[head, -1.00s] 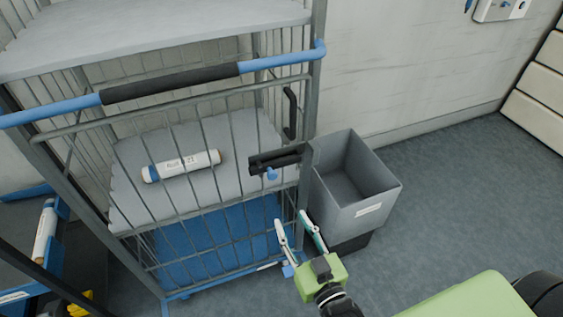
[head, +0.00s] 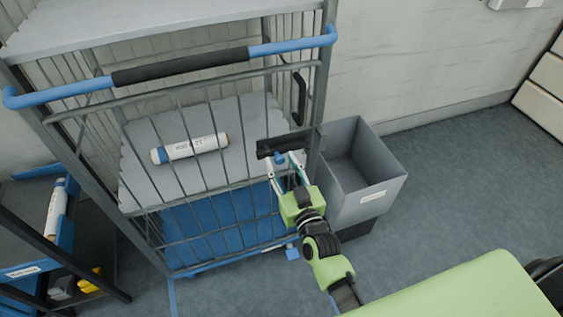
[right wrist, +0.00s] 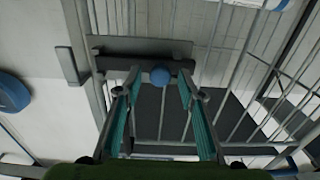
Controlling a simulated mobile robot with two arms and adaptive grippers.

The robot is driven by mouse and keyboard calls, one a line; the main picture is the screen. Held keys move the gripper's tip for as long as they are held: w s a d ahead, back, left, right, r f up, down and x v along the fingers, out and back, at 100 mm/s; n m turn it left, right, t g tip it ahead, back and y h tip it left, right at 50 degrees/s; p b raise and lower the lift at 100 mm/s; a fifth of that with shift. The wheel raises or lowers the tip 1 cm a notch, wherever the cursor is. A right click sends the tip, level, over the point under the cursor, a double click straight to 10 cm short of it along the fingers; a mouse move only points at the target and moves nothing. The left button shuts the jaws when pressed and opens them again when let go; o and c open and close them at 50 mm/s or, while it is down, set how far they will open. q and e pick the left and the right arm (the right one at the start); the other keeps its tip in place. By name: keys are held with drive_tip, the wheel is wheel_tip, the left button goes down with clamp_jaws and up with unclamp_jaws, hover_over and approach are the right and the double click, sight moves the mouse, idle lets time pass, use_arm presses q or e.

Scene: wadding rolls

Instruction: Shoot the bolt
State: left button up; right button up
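The bolt (head: 284,143) is a dark bar and housing on the right side of the cage trolley's gate (head: 200,175), with a round blue knob (head: 280,158). The bolt also shows in the right wrist view (right wrist: 140,47), and its knob (right wrist: 160,77) sits between my fingertips. My right gripper (head: 281,161) is open, with one finger on each side of the knob. A gap shows between the knob and each fingertip (right wrist: 158,82). A grey bracket (right wrist: 68,66) stands by the bar's end; I cannot tell whether the bar enters it. My left gripper is not in view.
A white roll (head: 190,148) lies on the trolley's grey shelf (head: 240,118). A blue and black push handle (head: 180,66) crosses above the gate. A grey bin (head: 365,205) stands close to the right. Another roll (head: 56,208) lies at far left. The floor at right is clear.

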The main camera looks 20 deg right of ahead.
sight(292, 148)
drive_tip(key=shift+w, duration=0.25)
clamp_jaws()
drive_tip(key=shift+d, duration=2.5)
drive_tip(key=shift+a, duration=0.1)
